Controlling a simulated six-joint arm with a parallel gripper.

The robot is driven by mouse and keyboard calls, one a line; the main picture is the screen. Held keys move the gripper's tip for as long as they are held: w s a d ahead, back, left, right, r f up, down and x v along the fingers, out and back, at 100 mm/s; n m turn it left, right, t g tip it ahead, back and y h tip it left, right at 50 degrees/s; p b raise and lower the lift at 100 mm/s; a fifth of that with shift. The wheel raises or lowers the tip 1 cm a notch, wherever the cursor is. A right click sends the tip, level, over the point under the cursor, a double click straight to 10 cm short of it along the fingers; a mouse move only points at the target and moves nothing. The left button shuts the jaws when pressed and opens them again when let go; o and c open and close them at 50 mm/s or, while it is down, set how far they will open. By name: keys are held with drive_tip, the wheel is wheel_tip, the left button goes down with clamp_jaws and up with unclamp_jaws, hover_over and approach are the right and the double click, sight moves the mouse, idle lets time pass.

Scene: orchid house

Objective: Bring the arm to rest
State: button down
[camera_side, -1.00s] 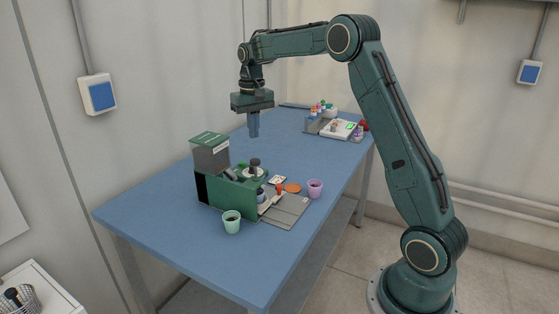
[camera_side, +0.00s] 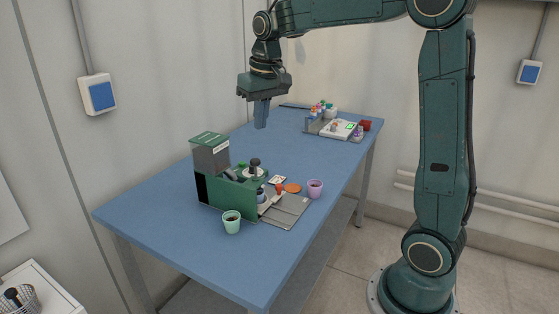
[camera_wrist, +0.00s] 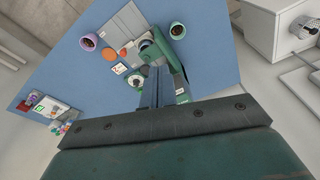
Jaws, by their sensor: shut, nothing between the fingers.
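My gripper (camera_side: 261,114) is shut and empty, pointing down in the air above the blue table (camera_side: 150,210). In the side view it hangs behind and above the green box-like machine (camera_side: 228,198), clear of it. In the wrist view the closed fingers of my gripper (camera_wrist: 156,88) show in front of the machine and partly hide it. My upper arm rises nearly upright, and my forearm reaches left along the top of the side view, partly cut off by the frame.
A mint cup (camera_side: 232,222) and a purple cup (camera_side: 315,188) stand near the machine. An orange disc (camera_side: 293,188) lies beside it. A grey tray (camera_side: 311,126) with small bottles is at the far end. A white cabinet (camera_side: 45,292) stands lower left.

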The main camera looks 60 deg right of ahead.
drive_tip(key=s+a+f+n+t, duration=0.1)
drive_tip(key=s+a, duration=0.4)
drive_tip(key=s, duration=0.6)
drive_tip(key=s+a+f+n+t, duration=0.2)
drive_tip(key=s+a, duration=0.3)
drive_tip(key=s, duration=0.6)
drive_tip(key=shift+s+a+n+t, duration=0.15)
drive_tip(key=shift+a+n+t, duration=0.25)
drive_tip(key=shift+n, duration=0.1)
